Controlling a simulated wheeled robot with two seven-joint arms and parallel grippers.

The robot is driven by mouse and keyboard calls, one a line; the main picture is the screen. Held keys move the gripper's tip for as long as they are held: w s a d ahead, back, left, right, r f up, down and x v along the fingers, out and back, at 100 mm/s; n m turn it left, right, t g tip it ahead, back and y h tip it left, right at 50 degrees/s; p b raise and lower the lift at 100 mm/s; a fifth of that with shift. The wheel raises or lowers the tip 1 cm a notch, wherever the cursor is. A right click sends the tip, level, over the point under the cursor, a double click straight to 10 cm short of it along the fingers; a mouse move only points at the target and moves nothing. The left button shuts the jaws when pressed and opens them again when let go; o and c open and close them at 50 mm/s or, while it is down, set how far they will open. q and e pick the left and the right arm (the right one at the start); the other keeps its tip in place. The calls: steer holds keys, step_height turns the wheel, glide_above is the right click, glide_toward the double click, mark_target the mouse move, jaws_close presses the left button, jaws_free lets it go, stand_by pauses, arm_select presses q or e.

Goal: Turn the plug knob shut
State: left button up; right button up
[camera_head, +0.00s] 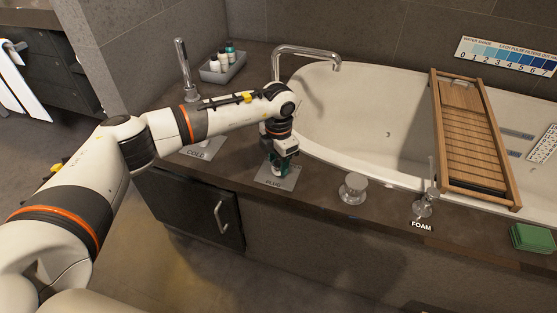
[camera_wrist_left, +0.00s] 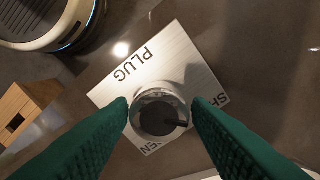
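The plug knob (camera_wrist_left: 160,112) is a round metal knob with a dark top and a short dark pointer toward the right. It stands on a square light plate (camera_wrist_left: 135,78) marked PLUG, with partly hidden letters "SH" at the right and "EN" at the lower edge. My left gripper (camera_wrist_left: 160,108) has its two green fingers on opposite sides of the knob, seemingly touching it. In the head view my left gripper (camera_head: 283,163) points down over the plug plate (camera_head: 272,180) and hides most of the knob. My right gripper is out of view.
A COLD plate (camera_head: 197,150) lies left of the plug plate. A round knob (camera_head: 353,188) and a FOAM fixture (camera_head: 424,206) stand to the right. The faucet (camera_head: 305,52) and the white tub (camera_head: 340,85) with a wooden tray (camera_head: 470,145) are behind. A green block (camera_head: 533,238) lies far right.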

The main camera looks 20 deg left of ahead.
mark_target(279, 163)
arm_select(q)
steer(key=shift+o, duration=0.9)
steer(key=shift+r, duration=0.2)
step_height(279, 163, up, 3)
steer(key=shift+f+p, duration=0.15)
steer(key=shift+p, duration=0.25)
step_height(279, 163, up, 9)
steer(key=p, duration=0.1)
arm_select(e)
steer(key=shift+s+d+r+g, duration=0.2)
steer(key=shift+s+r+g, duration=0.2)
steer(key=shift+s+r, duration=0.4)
arm_select(q)
steer(key=shift+f, duration=0.1)
